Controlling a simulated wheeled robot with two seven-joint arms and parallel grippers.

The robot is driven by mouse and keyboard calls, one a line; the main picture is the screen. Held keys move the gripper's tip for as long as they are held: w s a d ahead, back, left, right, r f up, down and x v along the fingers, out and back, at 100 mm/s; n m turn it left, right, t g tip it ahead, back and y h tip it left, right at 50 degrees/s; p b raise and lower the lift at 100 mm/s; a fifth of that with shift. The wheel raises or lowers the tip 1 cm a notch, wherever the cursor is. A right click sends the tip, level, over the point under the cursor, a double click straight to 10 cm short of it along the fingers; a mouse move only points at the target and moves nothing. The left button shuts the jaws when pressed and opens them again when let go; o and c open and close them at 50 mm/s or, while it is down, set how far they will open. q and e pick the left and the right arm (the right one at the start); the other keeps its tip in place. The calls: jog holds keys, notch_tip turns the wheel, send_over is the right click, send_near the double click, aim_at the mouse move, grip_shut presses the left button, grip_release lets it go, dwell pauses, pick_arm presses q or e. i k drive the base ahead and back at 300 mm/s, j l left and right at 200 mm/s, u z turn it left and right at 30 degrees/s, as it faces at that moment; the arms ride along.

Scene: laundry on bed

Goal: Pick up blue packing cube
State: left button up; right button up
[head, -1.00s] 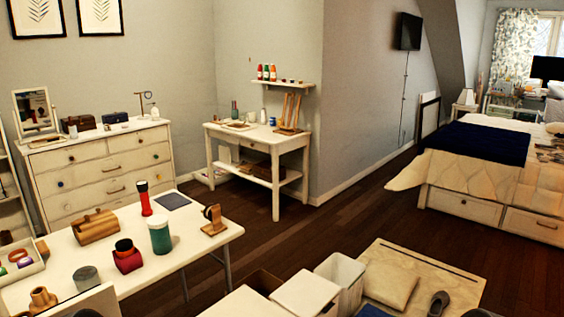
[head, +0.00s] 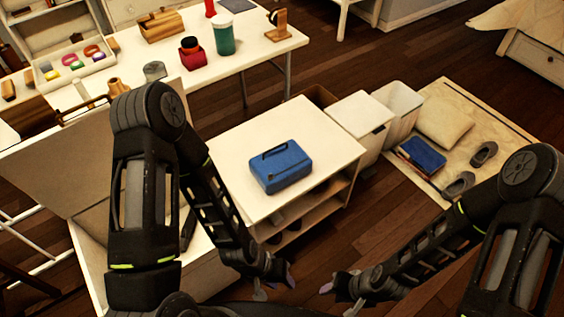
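The blue packing cube (head: 281,167), a boxy case with a dark handle on top, lies flat on the white top of a low shelf unit (head: 235,150), in the middle of the head view. My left gripper (head: 276,286) is at the lower middle, below and apart from the cube, in front of the shelf unit. Its fingers look spread and empty. My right gripper (head: 341,297) is just right of it, also apart from the cube, with fingers that look spread and empty.
White bins (head: 362,115) stand behind the shelf unit. A mat (head: 487,118) at right holds a cushion (head: 443,121), a flat blue item (head: 422,156) and grey shoes (head: 484,153). A cluttered white table (head: 262,55) is at the back left.

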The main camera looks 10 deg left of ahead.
aim_at(287, 162)
jog(key=u, duration=0.3)
jog(key=i+l+u, duration=0.2)
jog(key=u, duration=0.15)
jog(key=i+l+u, duration=0.1)
jog(key=l+u, duration=0.2)
jog(key=i+l+u, duration=0.1)
jog(key=l+u, duration=0.25)
jog(key=i+l, duration=0.15)
jog(key=l, duration=0.55)
jog(key=i+l+u, duration=0.15)
jog(key=l, duration=0.55)
jog(key=i+l, duration=0.1)
jog(key=l, duration=0.55)
jog(key=i+l+u, duration=0.15)
jog(key=l, duration=0.6)
jog(key=k+j, duration=0.05)
